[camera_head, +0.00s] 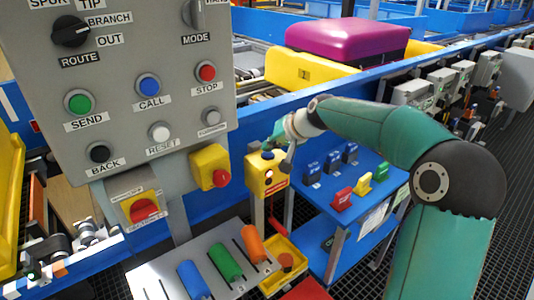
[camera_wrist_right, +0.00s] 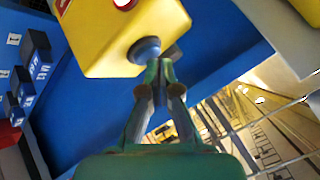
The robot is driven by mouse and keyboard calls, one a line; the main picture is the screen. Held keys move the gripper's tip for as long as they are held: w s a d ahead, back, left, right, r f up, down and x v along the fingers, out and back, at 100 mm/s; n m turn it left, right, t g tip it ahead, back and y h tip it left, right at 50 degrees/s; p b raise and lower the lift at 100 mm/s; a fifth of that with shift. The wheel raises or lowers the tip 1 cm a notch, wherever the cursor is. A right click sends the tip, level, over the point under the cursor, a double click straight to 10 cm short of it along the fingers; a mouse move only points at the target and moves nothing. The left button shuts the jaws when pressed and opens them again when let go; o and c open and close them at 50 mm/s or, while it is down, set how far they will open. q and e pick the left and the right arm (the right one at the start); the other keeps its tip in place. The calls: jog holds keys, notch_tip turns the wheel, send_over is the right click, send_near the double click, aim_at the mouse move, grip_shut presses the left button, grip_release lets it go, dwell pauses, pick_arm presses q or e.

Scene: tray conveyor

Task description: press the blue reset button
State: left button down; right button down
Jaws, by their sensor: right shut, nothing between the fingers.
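A yellow button box (camera_head: 262,180) stands on a post left of the blue shelf stand, with a small dark blue button (camera_head: 268,155) on its top. In the right wrist view the blue button (camera_wrist_right: 145,50) sticks out from the yellow box (camera_wrist_right: 100,40). My right gripper (camera_wrist_right: 160,66) is shut and empty, its fingertips right beside the button; I cannot tell whether they touch it. In the head view my right gripper (camera_head: 276,147) comes down over the box and partly covers its top. My left gripper is not in view.
A grey panel (camera_head: 120,45) on the left carries a blue CALL button (camera_head: 148,85) and a white RESET button (camera_head: 160,131). A yellow-and-red switch box (camera_head: 210,167) stands close left of the button box. Small coloured blocks sit on the blue stand (camera_head: 310,195).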

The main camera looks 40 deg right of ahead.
aim_at(270, 154)
jog(key=shift+f, duration=0.1)
jog(key=shift+r+p, duration=0.55)
jog(key=shift+r, duration=0.25)
notch_tip(270, 154, up, 6)
jog(key=p, duration=0.5)
dwell(0.7)
